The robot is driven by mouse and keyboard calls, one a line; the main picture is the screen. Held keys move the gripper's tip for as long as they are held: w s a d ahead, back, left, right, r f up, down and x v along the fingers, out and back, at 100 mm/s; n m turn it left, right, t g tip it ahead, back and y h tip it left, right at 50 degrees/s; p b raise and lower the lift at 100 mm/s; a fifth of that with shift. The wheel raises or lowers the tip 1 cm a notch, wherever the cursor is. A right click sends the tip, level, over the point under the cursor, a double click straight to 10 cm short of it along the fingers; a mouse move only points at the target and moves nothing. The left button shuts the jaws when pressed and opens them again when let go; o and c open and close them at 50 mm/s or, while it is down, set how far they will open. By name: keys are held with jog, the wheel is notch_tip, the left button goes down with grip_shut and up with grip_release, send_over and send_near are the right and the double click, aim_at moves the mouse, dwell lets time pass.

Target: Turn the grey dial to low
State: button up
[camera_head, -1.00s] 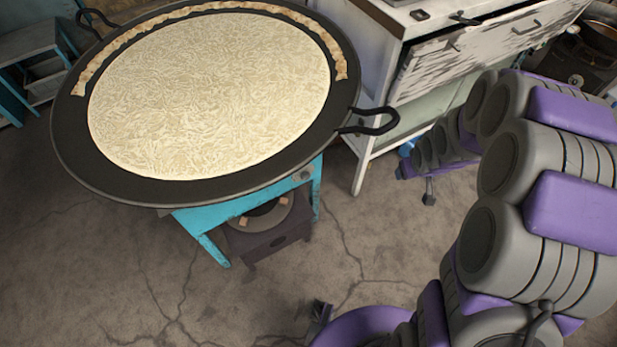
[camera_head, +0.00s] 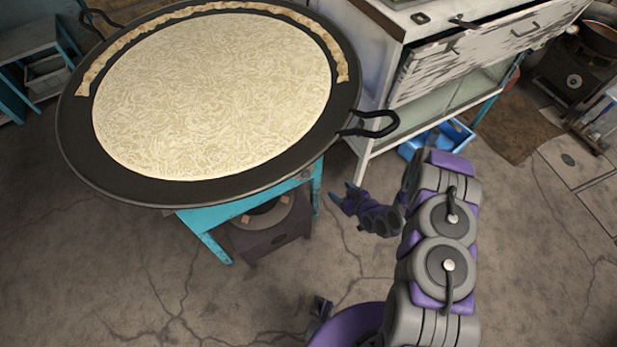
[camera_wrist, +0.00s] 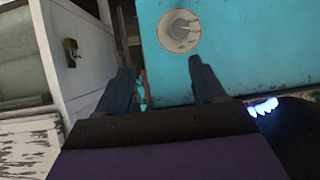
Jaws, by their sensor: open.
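The grey dial (camera_wrist: 180,30) is round with a raised knob, on the turquoise panel (camera_wrist: 250,45) in the upper middle of the wrist view. In the head view the dial (camera_head: 306,175) is a small disc at the right end of the turquoise stand (camera_head: 205,222), under the big pan. My gripper (camera_wrist: 160,72) is open and empty in the wrist view, its fingertips below the dial in the picture and apart from it. In the head view my gripper (camera_head: 342,197) is to the right of the stand, pointing toward it.
The wide black pan (camera_head: 130,189) of milk overhangs the stand, with a handle (camera_head: 372,124) at its right. A burner (camera_head: 265,235) sits below, and bluish flames (camera_wrist: 262,107) show in the wrist view. A white cabinet (camera_head: 440,80) and blue crate (camera_head: 436,139) stand behind.

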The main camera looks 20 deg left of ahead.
jog(key=s+a+f+y, duration=0.1)
jog(key=s+f, duration=0.1)
jog(key=s, duration=0.1)
jog(key=b, duration=0.4)
send_near(308, 177)
jog(key=x, duration=0.9)
jog(key=shift+s, duration=0.1)
jog(key=shift+y, duration=0.3)
jog(key=c, duration=1)
